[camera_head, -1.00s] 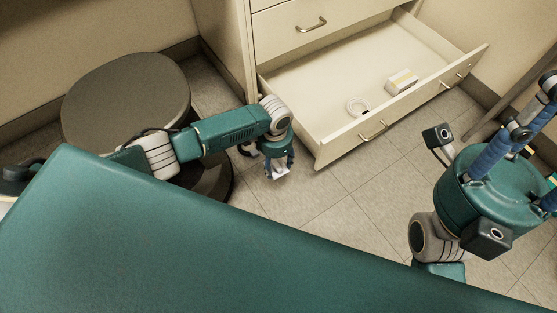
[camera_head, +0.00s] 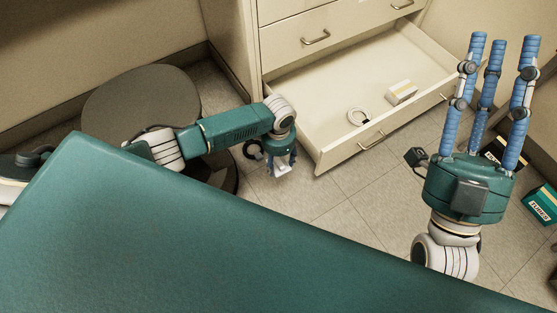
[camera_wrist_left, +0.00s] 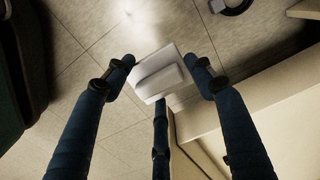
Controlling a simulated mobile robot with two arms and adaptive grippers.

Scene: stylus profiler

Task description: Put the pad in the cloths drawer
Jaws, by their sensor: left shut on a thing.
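The white pad (camera_head: 280,171) is between the fingers of my left gripper (camera_head: 281,166), which is shut on it. The pad hangs above the floor, in front of and left of the open drawer (camera_head: 312,98). In the left wrist view, the pad (camera_wrist_left: 160,75) shows tilted between the fingertips, over the floor tiles. The drawer is pulled well out. It holds a white ring-shaped item (camera_head: 358,116) and a small white box with a yellow band (camera_head: 401,91). My right gripper (camera_head: 494,70) has its fingers spread and pointing up, empty, at the right.
Closed drawers (camera_head: 315,40) are above the open one. A dark round stool (camera_head: 140,110) stands at the left, behind my left arm. A green box (camera_head: 541,205) and a dark box (camera_head: 505,153) are on the floor at the right. Tiled floor before the drawer is clear.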

